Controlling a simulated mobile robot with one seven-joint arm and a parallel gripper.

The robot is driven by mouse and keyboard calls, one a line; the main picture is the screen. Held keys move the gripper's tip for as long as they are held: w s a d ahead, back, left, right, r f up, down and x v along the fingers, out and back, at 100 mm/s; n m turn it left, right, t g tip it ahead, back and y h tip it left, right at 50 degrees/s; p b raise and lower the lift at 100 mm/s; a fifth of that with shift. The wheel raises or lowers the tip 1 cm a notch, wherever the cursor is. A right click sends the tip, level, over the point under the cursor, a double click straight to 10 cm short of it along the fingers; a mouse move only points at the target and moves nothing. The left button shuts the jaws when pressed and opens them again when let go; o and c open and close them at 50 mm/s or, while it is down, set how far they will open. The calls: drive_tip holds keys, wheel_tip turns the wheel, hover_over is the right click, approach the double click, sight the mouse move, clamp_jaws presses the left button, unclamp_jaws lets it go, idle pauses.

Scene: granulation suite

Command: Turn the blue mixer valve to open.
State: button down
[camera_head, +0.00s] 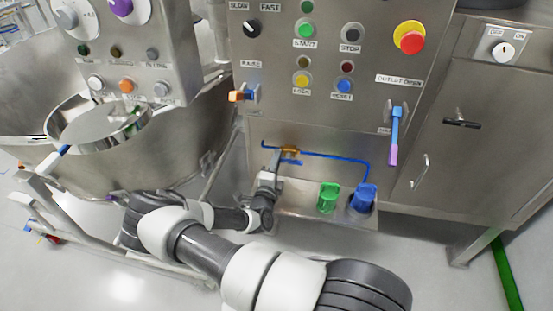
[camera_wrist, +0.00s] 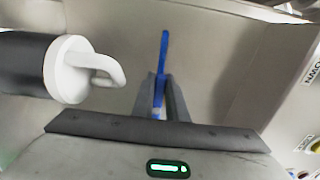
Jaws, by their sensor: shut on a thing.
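A thin blue pipe (camera_head: 335,157) runs across the lower front of the steel cabinet, with a small brass valve body (camera_head: 291,151) near its left end. My gripper (camera_head: 276,160) is at this valve, low on the cabinet front. In the wrist view a narrow blue bar, the valve handle (camera_wrist: 164,50), stands between the two grey fingers of my gripper (camera_wrist: 160,98). The fingers are shut on it, and the bar sticks out beyond their tips. The fingers hide its lower part. I cannot tell the valve's open or closed position.
A green container (camera_head: 328,197) and a blue container (camera_head: 363,197) stand on a low steel shelf (camera_head: 300,208) right of my gripper. An orange-handled valve (camera_head: 243,96) and a blue-and-purple lever (camera_head: 395,135) project from the cabinet above. A large steel bowl (camera_head: 180,150) stands left.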

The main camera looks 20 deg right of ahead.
drive_tip(key=shift+s+f, duration=0.1)
idle(0.4)
drive_tip(key=c, duration=1.8)
unclamp_jaws()
drive_tip(key=shift+o, duration=0.2)
drive_tip(key=p+v, duration=0.2)
drive_tip(key=v, duration=1.5)
drive_tip(key=shift+s+a, duration=0.15)
